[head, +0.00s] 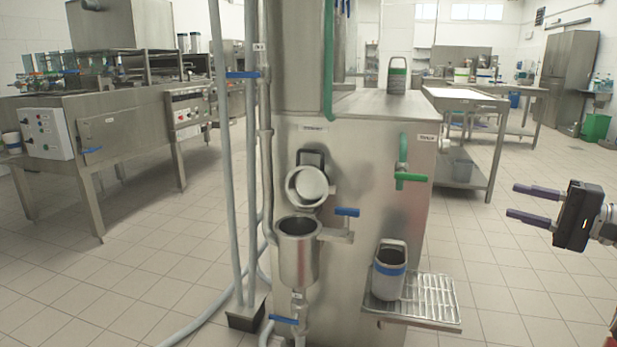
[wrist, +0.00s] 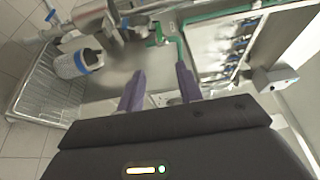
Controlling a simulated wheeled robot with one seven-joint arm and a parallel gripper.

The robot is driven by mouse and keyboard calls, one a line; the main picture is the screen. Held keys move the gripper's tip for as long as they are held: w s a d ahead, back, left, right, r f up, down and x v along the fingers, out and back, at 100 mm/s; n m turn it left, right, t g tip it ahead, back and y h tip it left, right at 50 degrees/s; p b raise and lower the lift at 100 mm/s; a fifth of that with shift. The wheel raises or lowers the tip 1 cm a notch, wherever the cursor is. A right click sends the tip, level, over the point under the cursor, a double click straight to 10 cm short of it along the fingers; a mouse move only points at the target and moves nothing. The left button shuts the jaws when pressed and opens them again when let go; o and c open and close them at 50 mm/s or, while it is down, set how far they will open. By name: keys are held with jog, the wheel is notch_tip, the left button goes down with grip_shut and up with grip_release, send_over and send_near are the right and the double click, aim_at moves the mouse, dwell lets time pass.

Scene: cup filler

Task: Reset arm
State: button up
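My gripper (head: 533,204) is at the right edge of the head view, out to the right of the steel filling machine (head: 352,200). Its two purple fingers (wrist: 160,92) are spread apart with nothing between them. A steel cup with a blue band (head: 390,270) stands upright on the wire drip tray (head: 432,300) at the machine's lower right. The wrist view also shows the cup (wrist: 80,64) on the tray, at upper left. My gripper is apart from the cup and the machine.
Steel tables (head: 470,100) stand behind. Grey pipes (head: 225,150) rise at left. The tiled floor below my gripper is clear.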

jog(key=s+a+f+n+g+h+p, duration=0.1)
jog(key=s+a+f+g+h, duration=0.25)
jog(key=a, duration=0.65)
jog(key=s+a+f+n+g+h, duration=0.1)
jog(key=s+a+f+g+h, duration=0.2)
jog(key=a, duration=0.7)
jog(key=s+a+f+n+h, duration=0.1)
jog(key=s+f+n+h, duration=0.2)
jog(key=s, duration=0.5)
jog(key=s+a+f+n+h+p, duration=0.1)
jog(key=s+a+f+n+h, duration=0.1)
jog(key=s+f+h, duration=0.2)
jog(key=s+f, duration=0.3)
jog(key=f, duration=0.1)
jog(key=shift+s+a+n+t+h, duration=0.2)
jog(key=shift+s+n+t+h, duration=0.15)
jog(key=shift+n, duration=0.05)
